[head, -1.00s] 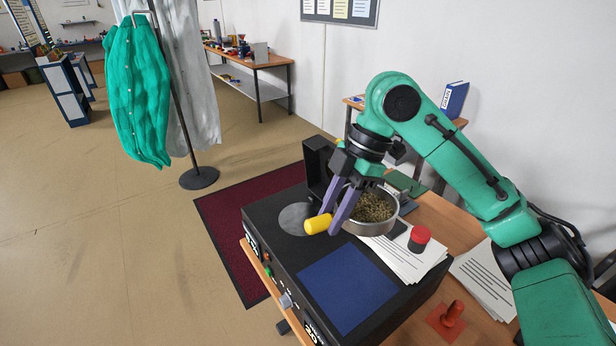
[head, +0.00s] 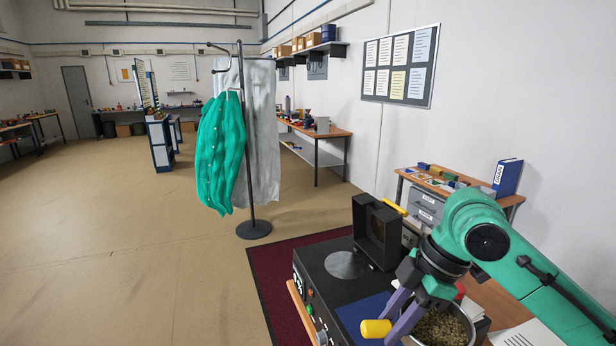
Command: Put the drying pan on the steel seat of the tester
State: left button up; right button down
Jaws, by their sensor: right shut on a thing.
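The drying pan (head: 441,329) is a round steel pan full of greenish-brown granules, at the bottom right of the head view. It has a yellow handle (head: 376,328). My right gripper (head: 390,324), with purple fingers, is shut on the handle and holds the pan to the right of the tester's blue pad (head: 352,317). The tester (head: 312,262) is a black box. Its round grey steel seat (head: 346,264) is bare, up and left of the pan. My left gripper is not in view.
A black lid (head: 376,232) stands upright behind the seat. A coat stand (head: 254,229) with a green garment (head: 221,155) and a grey one is beyond the dark red mat (head: 268,275). A side table with a blue binder (head: 507,177) is at the right. Floor at left is clear.

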jog(key=f, duration=0.1)
jog(key=f+m, duration=0.2)
jog(key=shift+w+d+t, duration=0.1)
jog(key=shift+d+t, duration=0.2)
jog(key=shift+t, duration=0.1)
jog(key=s+d+f+m+t+h, duration=0.1)
jog(key=s+f+m+h, duration=0.1)
jog(key=f+m, duration=0.6)
jog(key=s+d+f+m+t+h, duration=0.1)
jog(key=s+f+m+t+h, duration=0.1)
jog(key=f+m, duration=0.6)
jog(key=shift+s+d+f+t, duration=0.3)
jog(key=shift+s+f, duration=0.35)
jog(key=shift+s, duration=0.05)
